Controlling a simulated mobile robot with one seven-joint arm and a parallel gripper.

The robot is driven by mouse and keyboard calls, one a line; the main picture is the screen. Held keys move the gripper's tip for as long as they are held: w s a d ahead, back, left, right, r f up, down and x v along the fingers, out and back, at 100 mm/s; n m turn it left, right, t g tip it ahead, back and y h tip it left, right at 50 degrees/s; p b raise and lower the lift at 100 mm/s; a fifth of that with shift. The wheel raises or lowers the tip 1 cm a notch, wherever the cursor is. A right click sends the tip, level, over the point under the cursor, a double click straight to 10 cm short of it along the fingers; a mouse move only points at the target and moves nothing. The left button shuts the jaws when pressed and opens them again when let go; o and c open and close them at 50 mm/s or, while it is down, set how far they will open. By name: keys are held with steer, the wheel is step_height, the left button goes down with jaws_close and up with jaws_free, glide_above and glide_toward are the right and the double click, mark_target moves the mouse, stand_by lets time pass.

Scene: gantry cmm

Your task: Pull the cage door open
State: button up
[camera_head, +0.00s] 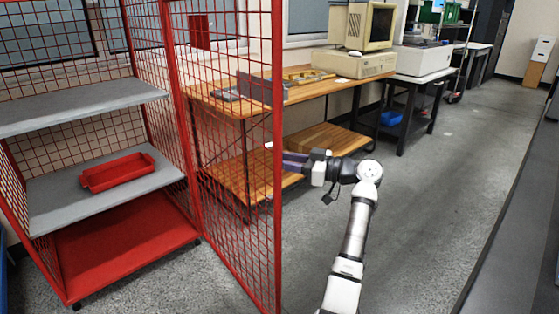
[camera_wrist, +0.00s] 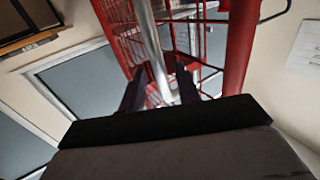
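The cage door (camera_head: 235,130) is a tall red mesh panel in the head view. It stands swung out from the red cage (camera_head: 165,80), and the cage's front opening shows beside it. My gripper (camera_head: 290,160) is at the door's free edge, on its right side. In the wrist view two dark fingers (camera_wrist: 161,88) are spread apart. A silver bar (camera_wrist: 148,35), which looks like the door handle, runs between them, with a small gap seeming to show on each side. A thick red post (camera_wrist: 240,45) is on the right. The actual contact is hard to see.
Inside the cage are grey shelves (camera_head: 75,105) and a red tray (camera_head: 118,171). A wooden bench (camera_head: 330,88) with a computer (camera_head: 365,28) stands behind the door and my arm. The grey floor (camera_head: 440,180) is clear to the right.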

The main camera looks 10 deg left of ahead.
steer(key=v, duration=1.1)
